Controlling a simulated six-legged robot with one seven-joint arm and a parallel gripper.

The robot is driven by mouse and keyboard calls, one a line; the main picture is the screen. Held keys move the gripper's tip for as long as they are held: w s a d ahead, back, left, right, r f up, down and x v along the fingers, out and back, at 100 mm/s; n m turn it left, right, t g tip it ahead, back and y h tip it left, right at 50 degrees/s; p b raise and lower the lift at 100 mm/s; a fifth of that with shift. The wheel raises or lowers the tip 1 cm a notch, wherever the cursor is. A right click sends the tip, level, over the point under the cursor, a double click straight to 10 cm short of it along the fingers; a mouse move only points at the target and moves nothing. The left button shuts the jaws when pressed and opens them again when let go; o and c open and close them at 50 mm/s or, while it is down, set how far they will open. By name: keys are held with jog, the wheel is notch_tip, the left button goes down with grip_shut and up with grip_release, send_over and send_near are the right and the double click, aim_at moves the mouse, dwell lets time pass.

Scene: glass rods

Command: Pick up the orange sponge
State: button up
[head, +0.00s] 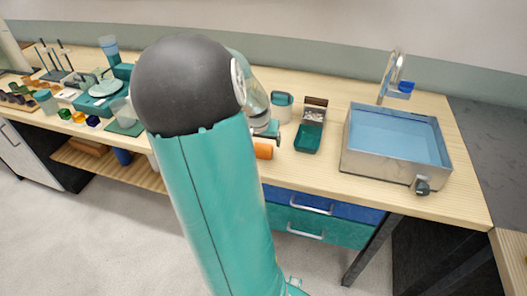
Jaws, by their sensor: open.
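The orange sponge (263,151) lies on the wooden bench near its front edge, just right of my arm's large teal link. My gripper (269,134) shows small and partly hidden beside my arm, just above the sponge in the picture. It is open and holds nothing that I can see. I cannot tell whether its fingers touch the sponge or how high they are.
A green-and-dark tray (307,138) and a teal-topped white container (282,107) stand close by. A metal sink basin (378,172) with a faucet (391,76) is at right. Racks, jars and a teal device (103,92) crowd the left. Drawers (318,218) are below.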

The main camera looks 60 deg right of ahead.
aim_at(263, 147)
jog(key=x, duration=0.7)
jog(key=shift+w, duration=0.25)
jog(key=c, duration=1.1)
jog(key=shift+o, duration=0.2)
